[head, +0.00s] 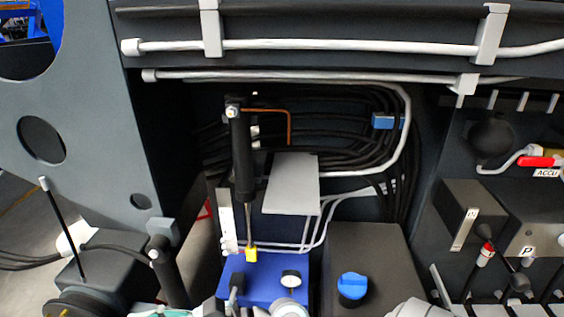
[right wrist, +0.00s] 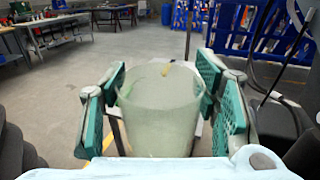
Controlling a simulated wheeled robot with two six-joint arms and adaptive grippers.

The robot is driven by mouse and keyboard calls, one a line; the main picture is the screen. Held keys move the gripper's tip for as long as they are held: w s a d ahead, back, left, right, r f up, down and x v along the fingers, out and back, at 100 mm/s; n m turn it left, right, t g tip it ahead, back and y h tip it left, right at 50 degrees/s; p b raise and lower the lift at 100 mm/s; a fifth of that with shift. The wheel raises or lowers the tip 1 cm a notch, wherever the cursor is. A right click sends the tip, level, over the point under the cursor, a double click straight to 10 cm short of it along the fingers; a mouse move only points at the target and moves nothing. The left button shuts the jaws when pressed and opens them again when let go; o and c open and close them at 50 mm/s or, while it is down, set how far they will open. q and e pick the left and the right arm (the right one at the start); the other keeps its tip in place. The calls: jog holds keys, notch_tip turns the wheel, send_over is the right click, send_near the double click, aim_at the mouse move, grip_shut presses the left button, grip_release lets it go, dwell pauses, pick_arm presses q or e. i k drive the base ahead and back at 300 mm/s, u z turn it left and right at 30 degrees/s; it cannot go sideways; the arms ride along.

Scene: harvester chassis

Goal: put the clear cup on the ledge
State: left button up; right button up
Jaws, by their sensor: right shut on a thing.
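The clear cup (right wrist: 158,118) is a see-through, slightly green tumbler, upright in the right wrist view with its wide mouth up. My right gripper (right wrist: 162,85) is shut on it, with a teal-padded finger on each side. In the head view only a sliver of teal and white shows at the bottom edge, and I cannot make out the cup there. The ledge appears to be the flat grey plate (head: 291,184) in the middle of the chassis bay; its top is bare. My left gripper is not in view.
A black cylinder (head: 241,150) stands left of the plate. A blue block (head: 262,280) with a gauge and a dark tank with a blue cap (head: 352,286) are below it. Black hoses (head: 340,130) run behind. A thin black lever (head: 62,228) rises at left.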

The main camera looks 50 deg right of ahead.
aim_at(288, 192)
jog(key=z, duration=0.1)
jog(key=k, duration=0.25)
jog(key=z, duration=0.7)
jog(key=i, duration=0.75)
jog(key=z, duration=0.55)
